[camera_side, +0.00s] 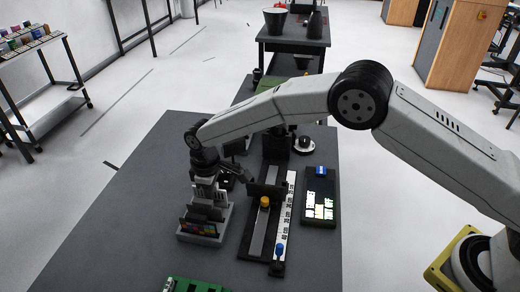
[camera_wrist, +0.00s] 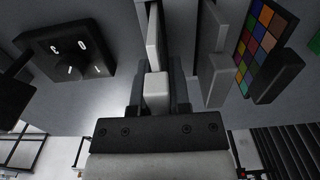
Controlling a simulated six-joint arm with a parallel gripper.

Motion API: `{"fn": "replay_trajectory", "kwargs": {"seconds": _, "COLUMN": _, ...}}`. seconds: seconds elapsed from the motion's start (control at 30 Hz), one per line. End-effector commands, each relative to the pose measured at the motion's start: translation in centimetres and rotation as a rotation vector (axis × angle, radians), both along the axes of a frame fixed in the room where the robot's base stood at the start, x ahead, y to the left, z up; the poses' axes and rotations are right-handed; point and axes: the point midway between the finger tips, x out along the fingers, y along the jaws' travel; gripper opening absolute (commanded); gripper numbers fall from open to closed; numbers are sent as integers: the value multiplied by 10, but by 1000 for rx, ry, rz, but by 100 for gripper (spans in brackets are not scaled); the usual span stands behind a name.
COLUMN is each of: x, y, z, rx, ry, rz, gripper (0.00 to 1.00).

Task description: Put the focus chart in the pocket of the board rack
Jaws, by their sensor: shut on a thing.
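My gripper (camera_side: 206,176) points down over the light grey board rack (camera_side: 190,238), which stands on the dark table. In the wrist view my gripper (camera_wrist: 157,100) is shut on the pale grip block of a thin board (camera_wrist: 153,38), seen edge-on; I take it to be the focus chart. Its printed face is hidden. Pale upright rack plates (camera_wrist: 216,65) stand just to its right, with a gap at this angle. A colour chart (camera_wrist: 264,38) with a dark grip block sits farther right in the rack. Whether the held board's lower edge is inside a pocket cannot be told.
A black box with white marks (camera_wrist: 66,50) is left of the gripper in the wrist view. The table left of the rack is clear.

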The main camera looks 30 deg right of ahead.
Motion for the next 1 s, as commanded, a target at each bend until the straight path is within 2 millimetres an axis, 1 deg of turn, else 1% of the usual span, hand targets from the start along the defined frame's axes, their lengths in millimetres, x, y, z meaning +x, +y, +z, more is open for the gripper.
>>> {"fn": "replay_trajectory", "kwargs": {"seconds": 0.8, "x": 0, "y": 0, "z": -14, "rx": 1, "ry": -1, "rz": 0, "gripper": 0}}
{"fn": "replay_trajectory", "kwargs": {"seconds": 0.83, "x": 0, "y": 0, "z": -14, "rx": 1, "ry": -1, "rz": 0, "gripper": 32}}
{"fn": "replay_trajectory", "kwargs": {"seconds": 0.87, "x": 0, "y": 0, "z": -14, "rx": 1, "ry": -1, "rz": 0, "gripper": 41}}
{"fn": "replay_trajectory", "kwargs": {"seconds": 0.9, "x": 0, "y": 0, "z": -14, "rx": 1, "ry": -1, "rz": 0, "gripper": 54}}
{"fn": "replay_trajectory", "kwargs": {"seconds": 0.93, "x": 0, "y": 0, "z": -14, "rx": 1, "ry": -1, "rz": 0, "gripper": 63}}
{"fn": "replay_trajectory", "kwargs": {"seconds": 1.0, "x": 0, "y": 0, "z": -14, "rx": 1, "ry": -1, "rz": 0, "gripper": 63}}
